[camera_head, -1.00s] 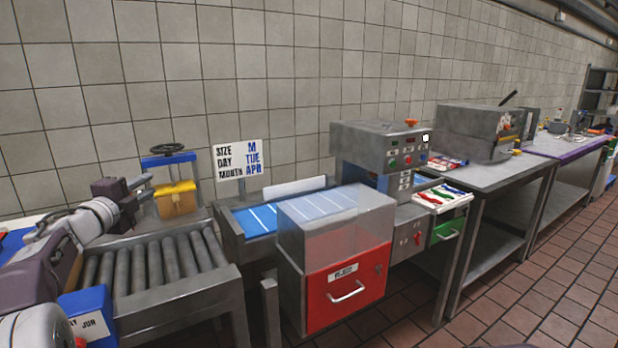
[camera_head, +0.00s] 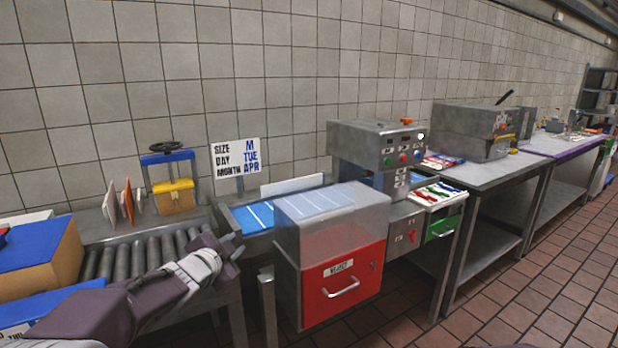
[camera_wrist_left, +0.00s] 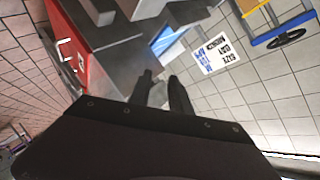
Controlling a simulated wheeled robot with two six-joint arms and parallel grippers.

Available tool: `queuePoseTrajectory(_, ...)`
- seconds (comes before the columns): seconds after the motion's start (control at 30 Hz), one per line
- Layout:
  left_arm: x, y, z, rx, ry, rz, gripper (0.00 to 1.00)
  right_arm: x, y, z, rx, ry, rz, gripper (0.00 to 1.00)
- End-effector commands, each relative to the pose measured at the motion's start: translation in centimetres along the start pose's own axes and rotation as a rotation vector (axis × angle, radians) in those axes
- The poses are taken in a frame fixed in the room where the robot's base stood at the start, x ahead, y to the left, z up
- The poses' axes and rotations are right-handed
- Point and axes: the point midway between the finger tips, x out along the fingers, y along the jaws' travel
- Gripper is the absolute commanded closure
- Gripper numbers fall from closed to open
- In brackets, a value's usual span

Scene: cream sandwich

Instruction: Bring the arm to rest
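My left arm (camera_head: 120,310) reaches in from the lower left of the head view. My left gripper (camera_head: 232,250) is over the right end of the roller conveyor (camera_head: 135,258), near its front right corner. In the left wrist view the two dark fingers (camera_wrist_left: 165,92) stand apart with a narrow gap and nothing between them. My right gripper is in neither view.
Upright orange and white pieces (camera_head: 124,202) stand behind the rollers. A blue-topped box (camera_head: 38,258) is at left. A yellow-and-blue press (camera_head: 174,195), a sign (camera_head: 236,168) and a clear-topped red reject bin (camera_head: 335,285) stand nearby. Floor is free at right.

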Motion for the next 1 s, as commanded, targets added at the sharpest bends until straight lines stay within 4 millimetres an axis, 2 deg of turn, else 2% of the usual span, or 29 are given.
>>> queuePoseTrajectory(0.03, -0.8, 3.7, 2.1, -0.103, -0.092, 0.062, 0.76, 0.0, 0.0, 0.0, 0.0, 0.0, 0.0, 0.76)
queuePoseTrajectory(0.1, -2.6, 8.6, 5.6, -0.252, -0.245, 0.141, 0.76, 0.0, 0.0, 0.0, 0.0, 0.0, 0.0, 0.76)
queuePoseTrajectory(0.2, -6.2, 14.7, 10.1, -0.43, -0.459, 0.234, 0.76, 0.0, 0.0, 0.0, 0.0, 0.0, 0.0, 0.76)
queuePoseTrajectory(0.3, -9.9, 19.3, 13.6, -0.57, -0.648, 0.298, 0.76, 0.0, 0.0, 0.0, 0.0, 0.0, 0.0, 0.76)
queuePoseTrajectory(0.4, -13.7, 23.0, 16.0, -0.692, -0.819, 0.347, 0.76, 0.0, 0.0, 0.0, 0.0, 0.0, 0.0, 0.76)
queuePoseTrajectory(0.5, -17.5, 26.3, 17.6, -0.804, -0.983, 0.392, 0.76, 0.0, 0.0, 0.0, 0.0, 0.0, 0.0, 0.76)
queuePoseTrajectory(0.57, -19.8, 28.0, 17.9, -0.882, -1.09, 0.417, 0.76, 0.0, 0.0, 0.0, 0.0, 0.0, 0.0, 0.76)
queuePoseTrajectory(0.6, -21.1, 27.9, 17.4, -0.921, -1.15, 0.423, 0.76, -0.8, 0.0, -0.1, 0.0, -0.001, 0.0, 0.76)
queuePoseTrajectory(0.63, -21.5, 26.2, 16.1, -0.915, -1.139, 0.421, 0.76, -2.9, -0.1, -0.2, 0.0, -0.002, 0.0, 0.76)
queuePoseTrajectory(0.87, -23.8, 20.4, 11.2, -0.91, -1.134, 0.42, 0.76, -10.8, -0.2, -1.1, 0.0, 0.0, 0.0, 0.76)
queuePoseTrajectory(1.0, -25.4, 16.4, 7.8, -0.909, -1.132, 0.419, 0.76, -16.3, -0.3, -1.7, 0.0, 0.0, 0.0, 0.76)
